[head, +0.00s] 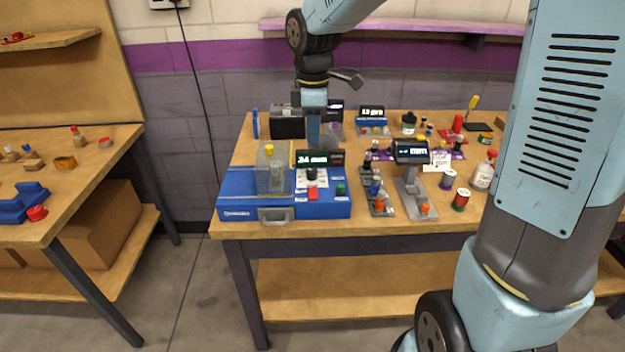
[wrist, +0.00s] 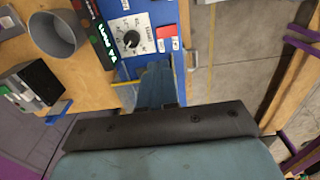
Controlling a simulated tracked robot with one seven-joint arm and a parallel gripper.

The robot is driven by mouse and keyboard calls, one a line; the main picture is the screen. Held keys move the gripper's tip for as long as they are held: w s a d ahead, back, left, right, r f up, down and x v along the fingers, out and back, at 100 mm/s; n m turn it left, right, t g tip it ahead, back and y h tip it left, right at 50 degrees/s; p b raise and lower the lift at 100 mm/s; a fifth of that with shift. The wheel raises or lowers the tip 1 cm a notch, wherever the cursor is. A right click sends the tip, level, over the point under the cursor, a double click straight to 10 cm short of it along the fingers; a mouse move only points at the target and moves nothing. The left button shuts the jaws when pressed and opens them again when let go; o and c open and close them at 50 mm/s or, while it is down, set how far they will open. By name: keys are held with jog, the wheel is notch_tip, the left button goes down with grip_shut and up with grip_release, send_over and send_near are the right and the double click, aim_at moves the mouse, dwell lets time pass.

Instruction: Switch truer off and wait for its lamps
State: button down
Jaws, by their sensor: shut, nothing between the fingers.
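A blue machine (head: 240,208), which I take to be the truer, stands at the table's front left. It has a lit display (head: 318,158), a black knob (head: 312,174), a red button (head: 313,194) and a green button (head: 341,189). A clear cover (head: 270,175) stands on its left part. Its lamps are too small to tell. My gripper (head: 313,140) hangs fingers down over the back of the machine, shut and empty. In the wrist view the shut blue fingers (wrist: 156,72) show beside the knob (wrist: 131,40) and red button (wrist: 167,31), apparently apart from both.
A grey stand with a display (head: 411,152) and a rack of small parts (head: 378,192) stand right of the machine. A black box (head: 287,122) is behind it. A white bottle (head: 485,170) and several small items crowd the table's right. The floor in front is clear.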

jog(key=shift+s, duration=0.1)
jog(key=shift+s+r, duration=0.3)
jog(key=shift+s, duration=0.4)
notch_tip(320, 180, up, 14)
jog(key=s, duration=0.1)
jog(key=shift+s+f, duration=0.15)
jog(key=shift+s, duration=0.25)
dwell(0.5)
jog(key=s+d+f+m+t, duration=0.2)
jog(key=s+d+m, duration=0.6)
jog(key=d+m, duration=0.1)
jog(key=s+d+f+m+t, duration=0.2)
jog(key=s+d+m+t, duration=0.1)
jog(key=s+d+m, duration=0.5)
jog(key=shift+s+d+f+m+t, duration=0.3)
jog(key=shift+d+f+m, duration=0.1)
jog(key=shift+d, duration=0.6)
dwell(1.6)
